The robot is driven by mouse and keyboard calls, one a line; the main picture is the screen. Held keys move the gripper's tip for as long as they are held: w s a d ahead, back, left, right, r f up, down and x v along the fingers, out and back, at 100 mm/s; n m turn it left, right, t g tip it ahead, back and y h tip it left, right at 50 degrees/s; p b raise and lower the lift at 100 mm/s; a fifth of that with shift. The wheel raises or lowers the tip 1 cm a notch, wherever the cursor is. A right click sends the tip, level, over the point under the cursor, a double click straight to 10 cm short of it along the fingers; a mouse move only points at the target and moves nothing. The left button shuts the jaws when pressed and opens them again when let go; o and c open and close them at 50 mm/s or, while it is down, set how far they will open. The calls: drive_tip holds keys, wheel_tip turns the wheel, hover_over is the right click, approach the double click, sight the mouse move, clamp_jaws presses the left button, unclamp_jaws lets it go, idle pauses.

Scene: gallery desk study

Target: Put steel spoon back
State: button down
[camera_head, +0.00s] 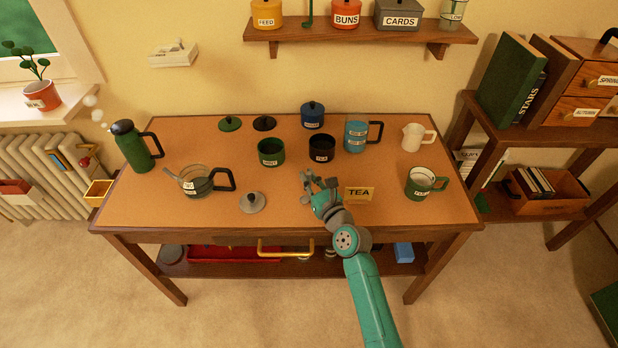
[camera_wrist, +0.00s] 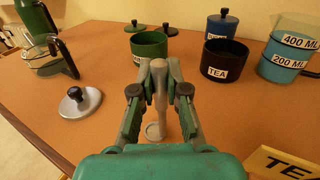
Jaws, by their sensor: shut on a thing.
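My gripper (camera_head: 318,185) is over the front middle of the desk, left of the TEA sign (camera_head: 359,194). In the wrist view my gripper (camera_wrist: 158,92) is shut on a slim grey piece, which looks like the steel spoon (camera_wrist: 158,108). It hangs between the fingers, with a small round end (camera_wrist: 154,132) low down by the desktop. I cannot tell whether it touches the desk. An open green canister (camera_head: 271,152) and an open black TEA canister (camera_head: 321,148) stand beyond my gripper.
A glass pot (camera_head: 197,182) and a grey lid (camera_head: 252,202) lie to the left. A blue measuring jug (camera_head: 356,136), a cream pitcher (camera_head: 413,137) and a green mug (camera_head: 420,184) stand to the right. Green and black lids (camera_head: 264,123) lie behind. The desktop's front left is clear.

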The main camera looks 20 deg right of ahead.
drive_tip(key=shift+f, duration=0.15)
drive_tip(key=c, duration=1.2)
unclamp_jaws()
drive_tip(key=shift+r, duration=0.2)
drive_tip(key=s, duration=0.4)
drive_tip(key=s+d, duration=0.1)
drive_tip(key=s, duration=0.7)
drive_tip(key=shift+d, duration=0.4)
